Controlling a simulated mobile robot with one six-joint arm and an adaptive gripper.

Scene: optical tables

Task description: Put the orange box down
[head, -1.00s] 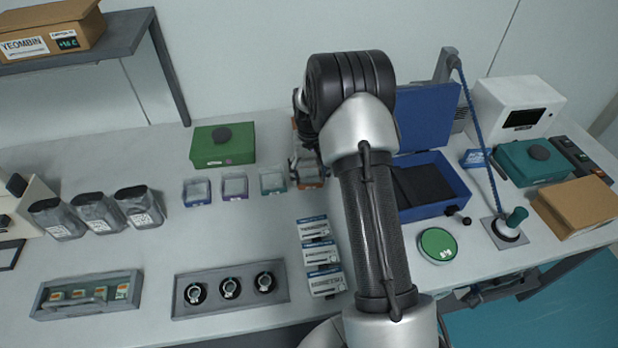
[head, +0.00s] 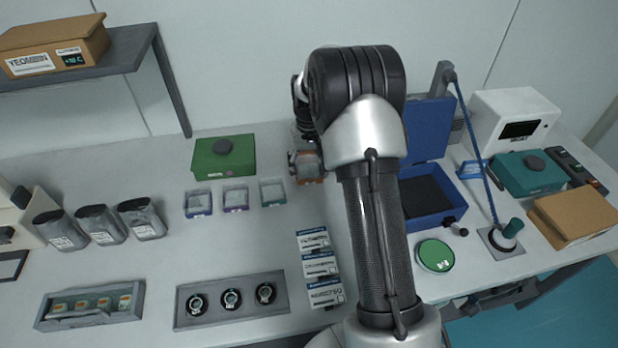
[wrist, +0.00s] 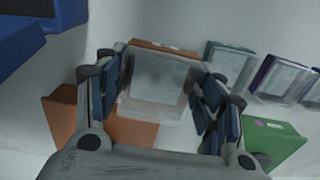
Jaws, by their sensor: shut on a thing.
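The orange box (head: 309,168) is a small clear-topped box with an orange rim. In the wrist view the box (wrist: 158,78) sits between the two fingers of my gripper (wrist: 160,95), which is shut on it. In the head view my arm and wrist cover most of my gripper (head: 306,150). The box shows just right of the teal-rimmed box (head: 272,193) and a little farther back. I cannot tell whether its underside touches the table.
A larger orange block (wrist: 62,112) lies behind the held box, mostly hidden in the head view. Purple (head: 236,198) and blue (head: 198,203) boxes continue the row. A green block (head: 224,155) stands behind. White packs (head: 318,264) lie in front; a blue case (head: 432,200) stands right.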

